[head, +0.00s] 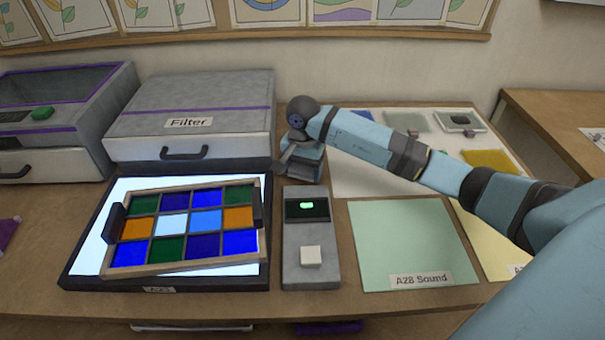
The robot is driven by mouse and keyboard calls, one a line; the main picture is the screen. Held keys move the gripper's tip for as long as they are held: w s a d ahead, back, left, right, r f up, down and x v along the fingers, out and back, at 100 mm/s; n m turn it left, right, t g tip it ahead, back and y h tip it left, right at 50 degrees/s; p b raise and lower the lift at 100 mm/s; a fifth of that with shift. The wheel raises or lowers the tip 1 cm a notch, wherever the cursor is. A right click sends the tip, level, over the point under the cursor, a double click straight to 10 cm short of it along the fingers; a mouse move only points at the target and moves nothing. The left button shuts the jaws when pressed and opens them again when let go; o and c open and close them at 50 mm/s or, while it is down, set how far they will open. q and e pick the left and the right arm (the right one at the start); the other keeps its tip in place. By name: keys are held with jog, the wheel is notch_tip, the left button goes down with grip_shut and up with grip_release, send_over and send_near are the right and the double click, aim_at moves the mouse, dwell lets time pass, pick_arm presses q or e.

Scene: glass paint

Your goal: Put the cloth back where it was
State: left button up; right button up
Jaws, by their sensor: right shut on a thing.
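My right gripper (284,167) is at the back of the table, just right of the Filter box and beyond the grey device with the white button. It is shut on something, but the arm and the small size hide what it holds. I cannot clearly identify the cloth. A small purple piece (7,232) shows at the far left edge, cut off by the frame; I cannot tell if it is a cloth. My left gripper is not in view.
A framed panel of coloured glass (168,266) lies tilted on a lit light table (80,284). The grey Filter box (235,105) stands behind it. The grey button device (310,275) is right of it. A green mat (410,240) lies flat and bare. A white sheet (352,178) holds several samples.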

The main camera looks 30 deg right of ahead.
aim_at(303, 167)
jog(key=shift+f, duration=0.85)
jog(key=shift+f, duration=0.1)
jog(key=o, duration=0.9)
notch_tip(303, 167, up, 12)
jog(key=shift+w+r+p, duration=0.1)
jog(key=shift+r+p, duration=0.05)
jog(key=shift+p, duration=0.15)
